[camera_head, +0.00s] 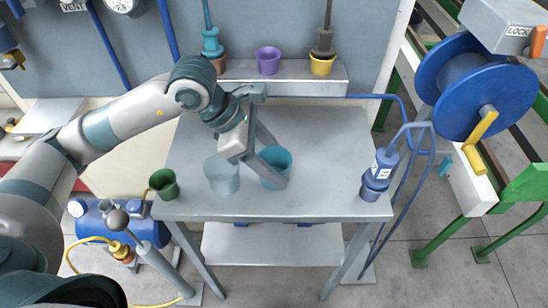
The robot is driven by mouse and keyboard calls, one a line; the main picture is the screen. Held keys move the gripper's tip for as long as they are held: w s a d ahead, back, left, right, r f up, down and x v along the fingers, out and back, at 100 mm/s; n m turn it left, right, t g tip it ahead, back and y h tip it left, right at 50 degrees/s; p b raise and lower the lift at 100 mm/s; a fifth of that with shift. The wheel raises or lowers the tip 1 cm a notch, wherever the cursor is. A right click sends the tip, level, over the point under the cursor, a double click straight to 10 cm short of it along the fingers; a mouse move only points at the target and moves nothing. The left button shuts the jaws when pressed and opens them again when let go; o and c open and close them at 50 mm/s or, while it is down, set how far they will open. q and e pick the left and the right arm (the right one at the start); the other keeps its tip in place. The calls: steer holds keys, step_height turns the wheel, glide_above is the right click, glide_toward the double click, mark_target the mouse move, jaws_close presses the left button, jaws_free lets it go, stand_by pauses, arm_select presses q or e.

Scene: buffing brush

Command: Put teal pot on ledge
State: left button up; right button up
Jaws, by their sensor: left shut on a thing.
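The teal pot (283,160) is at the middle of the grey table. My left gripper (277,164) comes in from the left and is shut on the teal pot, with one finger crossing in front of it. Whether the pot touches the table is hard to tell. The ledge (292,88) is a raised grey shelf along the back of the table. On it stand a purple pot (268,62) in the middle, a yellow pot (322,66) at the right and a brown pot (217,64) at the left. My right gripper is not in view.
A pale blue-grey pot (221,178) stands just left of the teal pot. A green pot (164,184) is at the table's left front corner. The table (335,150) is clear right of the teal pot.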

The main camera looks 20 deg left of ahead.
arm_select(q)
steer(key=shift+f, duration=0.1)
steer(key=o, duration=1)
steer(key=shift+o, duration=0.2)
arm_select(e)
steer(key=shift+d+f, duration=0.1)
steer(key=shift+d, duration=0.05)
arm_select(q)
steer(key=shift+r, duration=0.25)
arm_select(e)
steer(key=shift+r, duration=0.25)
arm_select(q)
steer(key=b+v, duration=0.1)
steer(key=v, duration=1)
steer(key=shift+a+r+b, duration=0.2)
steer(key=shift+r+b, duration=0.15)
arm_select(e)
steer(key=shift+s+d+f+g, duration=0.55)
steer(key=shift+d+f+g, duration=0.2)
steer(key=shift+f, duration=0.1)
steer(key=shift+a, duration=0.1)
